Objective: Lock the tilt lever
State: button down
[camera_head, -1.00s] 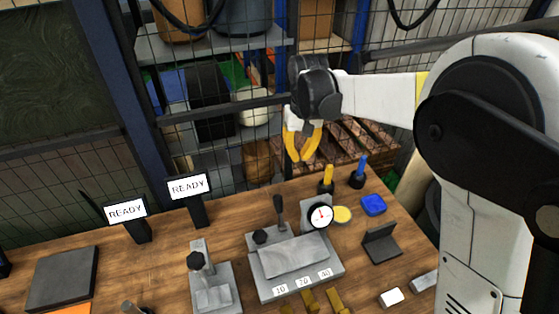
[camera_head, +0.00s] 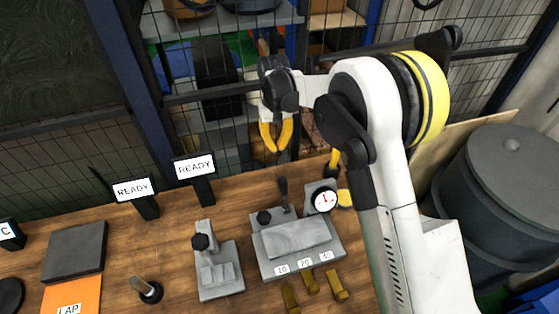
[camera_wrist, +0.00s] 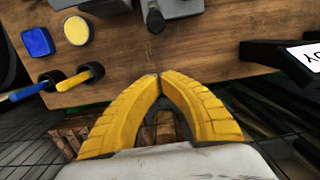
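A grey fixture (camera_head: 312,262) with plates marked 10, 20 and 40 stands on the wooden bench. A black upright lever (camera_head: 284,190) rises at its back, with a black knob (camera_head: 264,217) to the left and a dial gauge (camera_head: 325,200) to the right. No label shows which is the tilt lever. My gripper (camera_head: 275,149) hangs above and behind the fixture, apart from it. In the wrist view, its yellow fingers (camera_wrist: 158,78) meet at the tips with nothing between them. The lever's black end (camera_wrist: 155,22) shows beyond them.
A smaller grey fixture (camera_head: 220,278) with a black knob stands to the left. Two READY signs (camera_head: 133,189) (camera_head: 194,169) stand behind it. Brass pieces (camera_head: 311,282) lie in front. Yellow and blue handled tools (camera_wrist: 75,78) stand near the back edge. A wire fence (camera_head: 220,120) runs behind the bench.

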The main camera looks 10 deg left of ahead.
aim_at(284, 195)
jog(key=s+d+f+b, duration=0.2)
jog(key=s+f, duration=0.2)
jog(key=f, duration=0.3)
jog(key=shift+f, duration=0.3)
jog(key=shift+s+r, duration=0.1)
